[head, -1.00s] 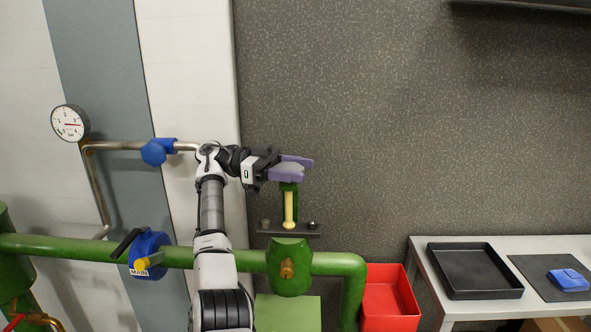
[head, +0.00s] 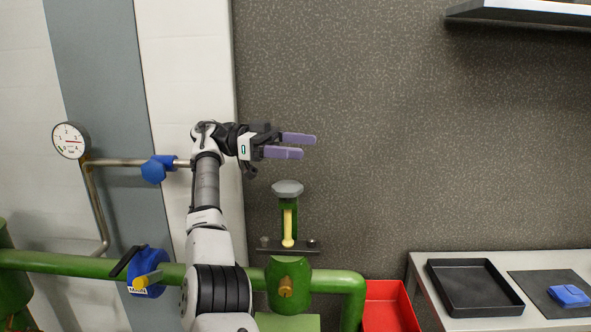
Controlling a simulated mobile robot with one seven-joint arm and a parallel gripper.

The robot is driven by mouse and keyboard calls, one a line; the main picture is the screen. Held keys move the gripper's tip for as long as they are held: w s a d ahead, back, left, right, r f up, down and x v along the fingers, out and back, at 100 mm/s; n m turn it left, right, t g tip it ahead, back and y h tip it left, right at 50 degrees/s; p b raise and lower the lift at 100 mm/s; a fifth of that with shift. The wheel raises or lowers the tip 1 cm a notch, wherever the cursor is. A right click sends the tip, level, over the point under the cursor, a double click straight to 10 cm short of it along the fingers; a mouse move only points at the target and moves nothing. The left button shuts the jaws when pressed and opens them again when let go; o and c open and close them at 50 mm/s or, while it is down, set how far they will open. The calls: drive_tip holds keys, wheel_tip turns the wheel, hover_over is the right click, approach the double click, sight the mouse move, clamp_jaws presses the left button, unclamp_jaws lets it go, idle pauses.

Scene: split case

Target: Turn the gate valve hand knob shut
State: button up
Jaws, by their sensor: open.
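The gate valve (head: 288,269) is green and sits on the green pipe. A yellow stem (head: 288,228) rises from it inside a green yoke. The grey hand knob (head: 287,188) tops the stem. My gripper (head: 308,146) is above the knob, with its two purple fingers pointing right. The fingers are open, with a gap between them and nothing held. They are clear of the knob.
A pressure gauge (head: 70,140) and a blue fitting (head: 155,168) are at left. A blue valve marked MAIN (head: 147,268) is on the pipe (head: 60,262). At right, a table (head: 420,267) holds a black tray (head: 474,287) and a blue item (head: 569,295). A red bin (head: 388,307) stands beside it.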

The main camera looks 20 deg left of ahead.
wheel_tip(320, 180, up, 11)
drive_tip(key=p, duration=0.7)
drive_tip(key=shift+f, duration=0.2)
